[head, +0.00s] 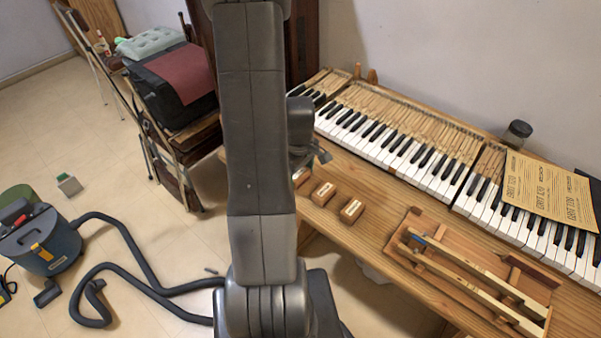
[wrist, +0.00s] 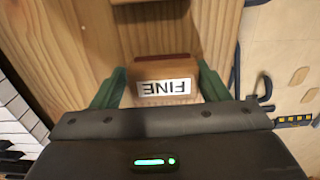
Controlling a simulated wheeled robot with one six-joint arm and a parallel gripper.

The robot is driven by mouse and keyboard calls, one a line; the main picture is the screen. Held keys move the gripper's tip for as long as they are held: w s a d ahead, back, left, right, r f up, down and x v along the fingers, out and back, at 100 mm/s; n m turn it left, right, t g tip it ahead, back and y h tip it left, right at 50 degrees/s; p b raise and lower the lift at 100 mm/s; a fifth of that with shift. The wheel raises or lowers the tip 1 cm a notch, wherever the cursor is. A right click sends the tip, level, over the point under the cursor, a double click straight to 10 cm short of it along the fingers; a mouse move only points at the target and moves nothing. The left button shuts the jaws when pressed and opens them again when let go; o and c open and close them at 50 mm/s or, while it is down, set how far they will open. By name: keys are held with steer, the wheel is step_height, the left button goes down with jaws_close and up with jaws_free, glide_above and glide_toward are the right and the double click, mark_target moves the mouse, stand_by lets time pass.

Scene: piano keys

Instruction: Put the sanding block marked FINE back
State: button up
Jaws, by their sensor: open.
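The sanding block marked FINE (wrist: 163,72) is brown with a white label that reads upside down in the wrist view. It sits on the wooden bench. My gripper (wrist: 160,68) is open, with its green fingers on either side of the block and small gaps showing. I cannot tell how far down the fingers reach beside it. In the head view my arm hides most of the gripper (head: 318,156). Below it are small brown blocks with pale labels, one (head: 323,193) in the middle and one (head: 351,210) at the right; another is partly hidden. Their labels are too small to read there.
A wooden tray (head: 400,243) with long wooden parts stands on the bench at the right. Piano keys (head: 400,140) run along the back, with a printed sheet (head: 549,187) on them. A vacuum cleaner (head: 40,240) and its hose lie on the floor at the left.

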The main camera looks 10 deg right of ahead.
mark_target(299, 173)
steer(key=shift+s+a+f, duration=0.2)
steer(key=shift+s+f, duration=0.15)
steer(key=shift+s, duration=0.05)
step_height(299, 173, up, 13)
steer(key=p, duration=0.1)
steer(key=shift+w, duration=0.3)
